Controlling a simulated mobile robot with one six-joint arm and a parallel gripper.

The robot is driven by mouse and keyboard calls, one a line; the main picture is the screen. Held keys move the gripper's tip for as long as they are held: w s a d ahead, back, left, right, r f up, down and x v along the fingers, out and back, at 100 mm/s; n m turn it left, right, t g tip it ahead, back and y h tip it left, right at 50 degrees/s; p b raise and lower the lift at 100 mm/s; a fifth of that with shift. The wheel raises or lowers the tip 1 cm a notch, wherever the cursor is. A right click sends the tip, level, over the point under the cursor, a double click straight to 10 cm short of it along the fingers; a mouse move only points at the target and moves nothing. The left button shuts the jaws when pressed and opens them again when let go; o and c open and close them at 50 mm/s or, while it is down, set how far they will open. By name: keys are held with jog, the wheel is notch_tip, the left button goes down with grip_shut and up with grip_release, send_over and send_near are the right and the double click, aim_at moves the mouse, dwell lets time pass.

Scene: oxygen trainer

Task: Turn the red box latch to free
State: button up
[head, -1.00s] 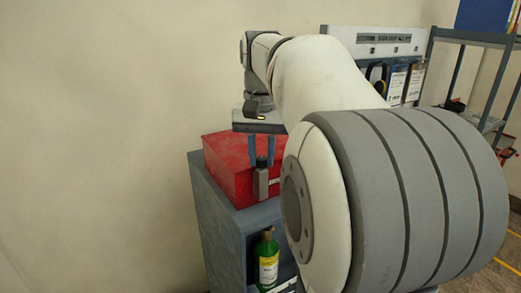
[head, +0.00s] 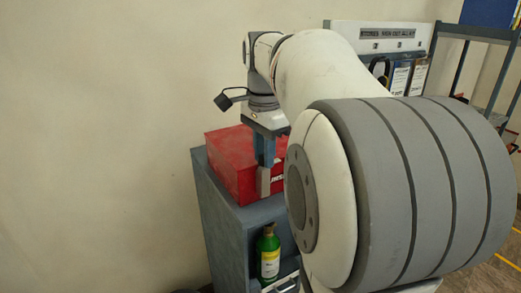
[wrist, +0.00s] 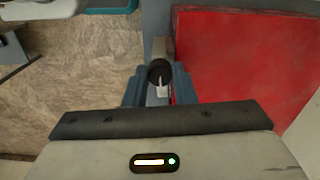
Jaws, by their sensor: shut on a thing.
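The red box (head: 228,165) sits on top of a grey-blue cabinet in the head view. It fills the upper right of the wrist view (wrist: 245,50). The latch (wrist: 159,72) is on the box's front side, with a round black part and a pale pointer-like strip. Its grey lower body (head: 263,182) shows in the head view just below my fingers. My gripper (head: 264,160) points down and is shut on the latch. In the wrist view my gripper (wrist: 158,88) has one blue-grey finger on each side of the black part. The latch's exact angle is hard to tell.
The cabinet (head: 232,225) holds a green bottle (head: 268,255) on an open shelf below the box. A panel with hanging items (head: 385,45) and a rack (head: 470,60) stand behind on the right. Bare wall lies to the left.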

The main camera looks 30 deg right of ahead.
jog(key=shift+m, duration=0.6)
jog(key=o, duration=1)
notch_tip(320, 180, up, 8)
jog(key=shift+f, duration=0.1)
dwell(0.3)
jog(key=s+a+f+n+t, duration=0.1)
jog(key=s+a+f+n, duration=0.3)
jog(key=f+n, duration=0.2)
jog(key=s+a+f+n+t, duration=0.1)
jog(key=s+a+f+n, duration=0.3)
jog(key=f, duration=0.5)
jog(key=s+a+f+n+t, duration=0.1)
jog(key=s+a+f+n, duration=0.3)
jog(key=f+n, duration=0.4)
jog(key=shift+s+a+f+b, duration=0.1)
jog(key=shift+s+a+b, duration=0.15)
jog(key=shift+b, duration=0.05)
